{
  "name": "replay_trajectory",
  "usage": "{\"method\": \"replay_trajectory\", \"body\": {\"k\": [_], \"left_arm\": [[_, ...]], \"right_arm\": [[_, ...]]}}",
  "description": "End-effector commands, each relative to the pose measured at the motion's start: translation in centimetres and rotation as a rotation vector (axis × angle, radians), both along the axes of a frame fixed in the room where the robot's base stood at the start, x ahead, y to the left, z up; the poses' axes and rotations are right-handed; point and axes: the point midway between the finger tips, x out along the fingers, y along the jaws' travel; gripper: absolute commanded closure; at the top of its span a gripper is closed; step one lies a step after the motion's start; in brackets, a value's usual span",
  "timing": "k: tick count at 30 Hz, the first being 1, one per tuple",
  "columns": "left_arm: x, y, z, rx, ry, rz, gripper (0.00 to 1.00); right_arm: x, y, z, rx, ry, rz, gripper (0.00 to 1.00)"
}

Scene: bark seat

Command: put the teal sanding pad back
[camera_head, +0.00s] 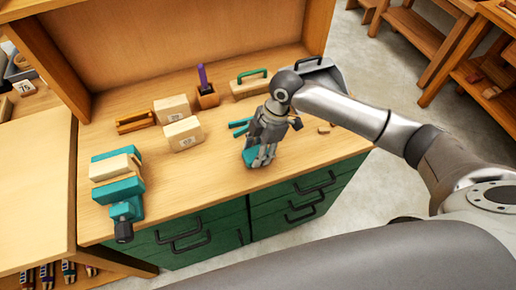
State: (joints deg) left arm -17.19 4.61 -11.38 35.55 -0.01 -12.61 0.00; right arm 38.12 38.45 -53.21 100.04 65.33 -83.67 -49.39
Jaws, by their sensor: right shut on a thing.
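The teal sanding pad (248,157) is low at my right gripper's fingers, near the front edge of the wooden workbench top (215,188). My right gripper (263,159) points down and is shut on the pad. The fingers hide part of it, and I cannot tell whether it touches the bench. My left gripper is not in view.
A teal vise (124,205) clamping a pale block stands at the left front. Two pale blocks (183,134), a wooden holder (207,97) with a purple tool, and a green-handled block (250,86) stand behind. A small teal-handled item (239,124) lies beside my gripper. The front middle is bare.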

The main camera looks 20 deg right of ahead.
Motion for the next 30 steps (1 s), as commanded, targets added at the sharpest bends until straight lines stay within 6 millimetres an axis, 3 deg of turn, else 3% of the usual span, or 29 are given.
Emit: {"method": "replay_trajectory", "body": {"k": [11,12,17,25,28,30], "left_arm": [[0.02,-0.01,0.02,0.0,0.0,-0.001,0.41],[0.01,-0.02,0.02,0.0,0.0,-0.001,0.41],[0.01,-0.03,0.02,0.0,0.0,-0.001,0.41],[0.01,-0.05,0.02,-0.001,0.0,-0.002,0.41],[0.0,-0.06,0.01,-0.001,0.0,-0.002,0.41],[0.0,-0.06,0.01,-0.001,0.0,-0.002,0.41]], "right_arm": [[-0.01,-0.01,-0.52,0.0,0.001,-0.001,0.78],[0.0,0.0,-0.57,0.0,0.0,-0.001,0.55],[0.0,0.0,-0.53,0.0,0.0,0.0,0.34],[0.01,0.01,-0.52,0.0,0.0,0.0,0.31],[0.0,0.0,-0.53,0.0,0.0,0.0,0.18],[0.0,0.0,-0.53,0.0,0.0,0.0,0.16]]}}
